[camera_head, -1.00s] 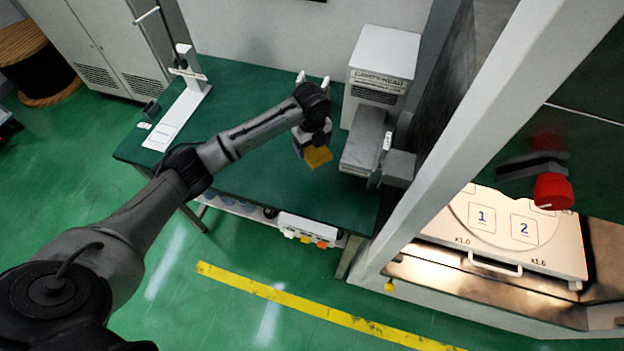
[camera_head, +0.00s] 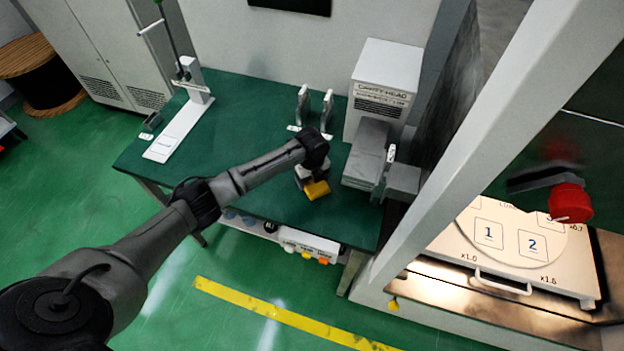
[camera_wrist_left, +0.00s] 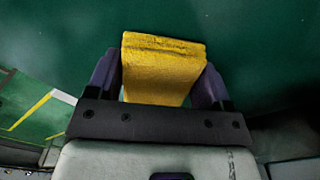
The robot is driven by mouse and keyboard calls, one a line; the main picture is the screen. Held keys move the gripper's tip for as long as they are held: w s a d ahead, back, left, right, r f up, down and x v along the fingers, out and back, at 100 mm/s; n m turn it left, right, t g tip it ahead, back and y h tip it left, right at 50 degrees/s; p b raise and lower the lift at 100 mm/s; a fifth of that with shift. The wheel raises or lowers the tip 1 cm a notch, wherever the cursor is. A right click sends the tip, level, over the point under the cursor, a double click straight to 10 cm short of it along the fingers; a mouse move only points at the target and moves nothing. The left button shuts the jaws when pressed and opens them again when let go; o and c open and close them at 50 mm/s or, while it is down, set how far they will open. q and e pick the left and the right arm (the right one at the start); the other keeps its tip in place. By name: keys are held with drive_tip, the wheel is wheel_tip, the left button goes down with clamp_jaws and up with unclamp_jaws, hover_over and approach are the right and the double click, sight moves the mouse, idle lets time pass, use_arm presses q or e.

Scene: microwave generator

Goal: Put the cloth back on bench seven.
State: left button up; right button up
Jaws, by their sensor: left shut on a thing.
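The yellow cloth (camera_head: 317,190) is a folded block at the end of my left arm, over the green-topped bench (camera_head: 245,120). My left gripper (camera_wrist_left: 163,82) is shut on the cloth, one dark finger on each side of it. In the left wrist view the cloth (camera_wrist_left: 163,62) juts out past the fingers, with the green top beyond it. I cannot tell whether the cloth touches the bench top. The bench's number does not show. My right gripper is not in view.
A grey-white labelled unit (camera_head: 385,85) stands on the bench's right side, with grey blocks before it. Two upright grey pieces (camera_head: 315,106) stand behind my gripper. A white stand (camera_head: 185,115) is at the left. A pale frame post (camera_head: 480,130) rises at the right.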

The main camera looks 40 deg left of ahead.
use_arm(q)
drive_tip(key=shift+f, duration=0.25)
drive_tip(key=shift+f, duration=0.1)
drive_tip(key=o, duration=0.8)
